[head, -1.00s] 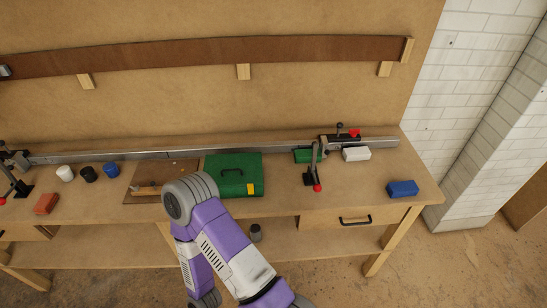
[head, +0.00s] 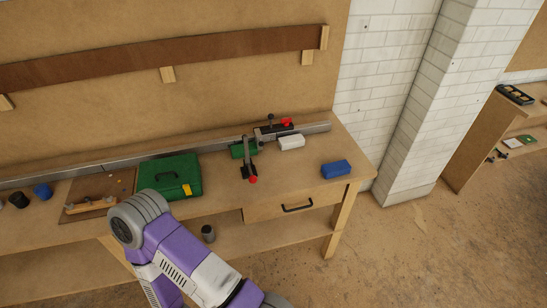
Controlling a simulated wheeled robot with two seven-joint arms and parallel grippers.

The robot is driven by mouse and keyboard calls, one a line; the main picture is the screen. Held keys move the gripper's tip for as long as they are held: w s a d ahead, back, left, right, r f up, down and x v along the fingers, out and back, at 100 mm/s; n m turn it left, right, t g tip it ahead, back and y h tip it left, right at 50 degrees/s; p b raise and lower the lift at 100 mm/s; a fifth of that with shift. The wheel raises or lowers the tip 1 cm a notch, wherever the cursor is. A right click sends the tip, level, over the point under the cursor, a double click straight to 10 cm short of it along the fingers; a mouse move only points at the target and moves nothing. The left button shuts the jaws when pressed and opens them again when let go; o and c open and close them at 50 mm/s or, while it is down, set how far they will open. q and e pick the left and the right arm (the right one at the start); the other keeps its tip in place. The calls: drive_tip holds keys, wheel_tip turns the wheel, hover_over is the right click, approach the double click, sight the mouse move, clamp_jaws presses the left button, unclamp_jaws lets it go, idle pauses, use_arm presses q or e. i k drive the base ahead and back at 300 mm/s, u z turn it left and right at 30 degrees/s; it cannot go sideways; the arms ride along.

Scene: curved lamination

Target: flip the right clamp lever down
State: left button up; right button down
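The right clamp (head: 246,170) sits on the workbench near its right end, in front of the metal rail. It has a dark base and a lever with a red tip (head: 253,180). The red tip lies low, toward the bench's front edge, and a grey bar (head: 246,148) rises behind it. Whether the lever is locked cannot be told at this size. A second black fitting (head: 274,131) with a red part sits on the rail (head: 210,146) behind. One purple and white arm of mine is in front of the bench, left of the clamp and apart from it. Neither gripper shows.
A green case (head: 168,178) lies left of the clamp. A white block (head: 291,142), a green block (head: 238,151) and a blue block (head: 336,169) are around it. A drawer (head: 295,204) is below. The floor right of the bench is open, up to a wooden shelf (head: 488,140).

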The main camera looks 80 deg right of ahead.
sight(252, 179)
drive_tip(key=k, duration=0.85)
drive_tip(key=z, duration=1.4)
drive_tip(key=i, duration=0.2)
drive_tip(key=z, duration=0.15)
